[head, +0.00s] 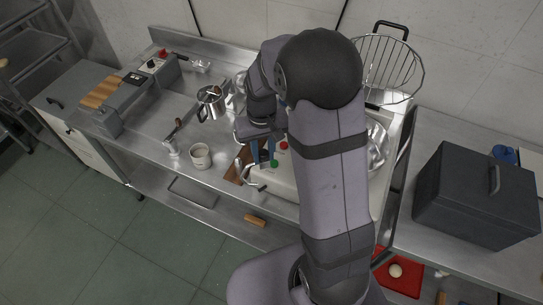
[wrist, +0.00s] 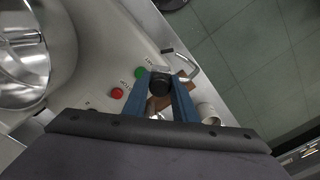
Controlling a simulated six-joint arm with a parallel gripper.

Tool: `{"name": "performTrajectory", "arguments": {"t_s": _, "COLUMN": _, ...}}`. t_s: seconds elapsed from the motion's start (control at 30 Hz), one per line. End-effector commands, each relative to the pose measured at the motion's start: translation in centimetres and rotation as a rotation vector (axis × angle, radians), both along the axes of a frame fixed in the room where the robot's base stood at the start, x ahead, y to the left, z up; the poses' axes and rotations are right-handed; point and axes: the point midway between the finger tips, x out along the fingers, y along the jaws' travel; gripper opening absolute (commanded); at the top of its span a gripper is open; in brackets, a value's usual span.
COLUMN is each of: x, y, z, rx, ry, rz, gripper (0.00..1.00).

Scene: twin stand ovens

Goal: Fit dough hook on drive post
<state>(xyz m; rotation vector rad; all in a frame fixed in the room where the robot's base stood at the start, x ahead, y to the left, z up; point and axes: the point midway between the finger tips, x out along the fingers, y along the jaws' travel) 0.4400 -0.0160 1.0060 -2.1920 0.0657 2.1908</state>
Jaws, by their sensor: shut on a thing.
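My gripper (wrist: 160,82) points down over the front of the pale mixer body (wrist: 95,70); its blue fingers also show in the head view (head: 264,152). It is shut on a dark round piece (wrist: 158,85), which seems to be the top of the dough hook. The rest of the held thing is mostly hidden by the fingers and the dark gripper body. A curved metal piece (wrist: 191,64) shows just beyond the fingers; I cannot tell whether it belongs to the hook. The shiny mixer bowl (wrist: 22,60) is at the left of the wrist view. I cannot make out the drive post.
Red (wrist: 117,93) and green (wrist: 139,72) buttons are on the mixer beside the fingers. A white cup (head: 200,156) and a steel pot (head: 211,103) stand left on the steel counter. A wire basket (head: 390,68) is behind; a dark box (head: 470,195) stands right.

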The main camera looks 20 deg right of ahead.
Motion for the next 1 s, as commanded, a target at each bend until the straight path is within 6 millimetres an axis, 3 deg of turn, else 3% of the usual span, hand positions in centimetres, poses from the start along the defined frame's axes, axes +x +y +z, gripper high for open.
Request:
{"name": "performTrajectory", "arguments": {"t_s": 0.17, "x": 1.8, "y": -4.0, "z": 3.0, "rx": 0.0, "ry": -0.005, "rz": -0.119, "gripper": 0.0}}
{"name": "performTrajectory", "arguments": {"t_s": 0.37, "x": 2.8, "y": -10.9, "z": 7.7, "rx": -0.001, "ry": -0.007, "rz": -0.308, "gripper": 0.0}}
{"name": "performTrajectory", "arguments": {"t_s": 0.5, "x": 1.9, "y": -16.1, "z": 10.7, "rx": -0.001, "ry": -0.005, "rz": -0.444, "gripper": 0.0}}
{"name": "performTrajectory", "arguments": {"t_s": 0.7, "x": -0.6, "y": -21.8, "z": 13.7, "rx": 0.0, "ry": -0.001, "rz": -0.598, "gripper": 0.0}}
{"name": "performTrajectory", "arguments": {"t_s": 1.0, "x": -4.0, "y": -26.0, "z": 15.2, "rx": 0.0, "ry": -0.001, "rz": -0.711, "gripper": 0.0}}
